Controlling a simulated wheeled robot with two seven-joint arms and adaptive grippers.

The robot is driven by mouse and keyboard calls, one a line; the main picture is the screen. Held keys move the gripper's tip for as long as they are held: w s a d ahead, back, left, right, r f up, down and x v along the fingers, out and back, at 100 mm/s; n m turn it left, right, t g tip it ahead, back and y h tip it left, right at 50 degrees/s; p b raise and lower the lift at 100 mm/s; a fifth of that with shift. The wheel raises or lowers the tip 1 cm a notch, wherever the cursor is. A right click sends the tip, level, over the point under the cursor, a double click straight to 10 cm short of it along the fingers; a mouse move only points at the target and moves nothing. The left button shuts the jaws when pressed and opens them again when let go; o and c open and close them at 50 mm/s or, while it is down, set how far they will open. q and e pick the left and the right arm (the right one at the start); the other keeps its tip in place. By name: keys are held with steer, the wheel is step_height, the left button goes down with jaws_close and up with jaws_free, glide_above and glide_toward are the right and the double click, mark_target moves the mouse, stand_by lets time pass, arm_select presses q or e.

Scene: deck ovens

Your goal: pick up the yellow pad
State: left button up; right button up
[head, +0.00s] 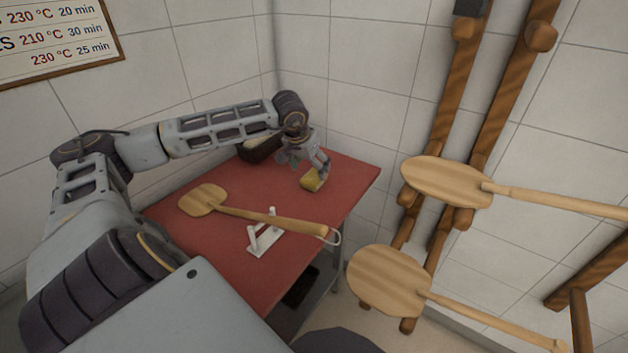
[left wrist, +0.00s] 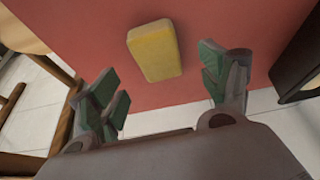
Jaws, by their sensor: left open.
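The yellow pad (head: 314,180) lies on the red tabletop (head: 200,240) near its far right part. In the left wrist view the pad (left wrist: 154,50) is a yellow block lying flat, ahead of the fingers and between their lines. My left gripper (head: 305,163) is above and beside the pad in the head view, partly covering the view of it. In the left wrist view the left gripper (left wrist: 162,93) has its green-padded fingers spread wide, with nothing between them. My right gripper is not in view.
A wooden peel (head: 205,200) rests on the table, its handle over a white stand (head: 262,238). A dark container (head: 258,150) is at the back by the wall. Two more peels (head: 445,182) (head: 388,281) hang on a wooden rack at right.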

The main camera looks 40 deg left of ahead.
mark_target(314, 176)
arm_select(q)
steer(key=shift+x, duration=2.4)
steer(key=shift+s, duration=0.1)
steer(key=c, duration=0.9)
